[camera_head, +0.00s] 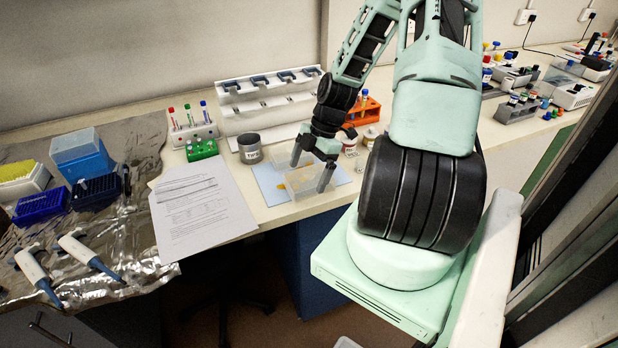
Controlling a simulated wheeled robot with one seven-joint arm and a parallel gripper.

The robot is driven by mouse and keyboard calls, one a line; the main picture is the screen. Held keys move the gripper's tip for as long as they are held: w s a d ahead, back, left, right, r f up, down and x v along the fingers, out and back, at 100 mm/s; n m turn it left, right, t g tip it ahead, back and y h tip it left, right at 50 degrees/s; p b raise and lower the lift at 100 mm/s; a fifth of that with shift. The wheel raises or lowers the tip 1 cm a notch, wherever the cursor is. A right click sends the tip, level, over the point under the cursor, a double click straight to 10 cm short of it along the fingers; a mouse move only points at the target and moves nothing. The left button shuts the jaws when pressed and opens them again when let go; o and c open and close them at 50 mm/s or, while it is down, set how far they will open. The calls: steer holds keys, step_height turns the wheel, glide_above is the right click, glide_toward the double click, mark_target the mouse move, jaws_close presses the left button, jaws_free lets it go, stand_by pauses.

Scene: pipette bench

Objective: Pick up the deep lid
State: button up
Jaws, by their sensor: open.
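A clear, translucent lid-like box (303,184) lies on a pale blue sheet (266,183) near the bench's front edge. It seems to be the deep lid, but its shape is hard to make out. My gripper (311,170) points down over it with its two fingers apart, one at the far left and one at the near right. I cannot tell whether the fingers touch the clear box. Another clear piece (282,155) shows just behind, partly hidden by my gripper. Small yellowish marks or items show on or under the clear box.
A grey cup (249,149) and printed papers (200,203) lie to the left. A white pipette rack (262,108), tube racks (192,128) and an orange rack (363,110) stand behind. Small labelled pots (348,143) stand right of my gripper. Crumpled foil (120,235) covers the left bench.

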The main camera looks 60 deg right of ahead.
steer(key=shift+a+f, duration=0.25)
steer(key=shift+f, duration=0.4)
steer(key=c, duration=0.9)
steer(key=shift+r, duration=0.15)
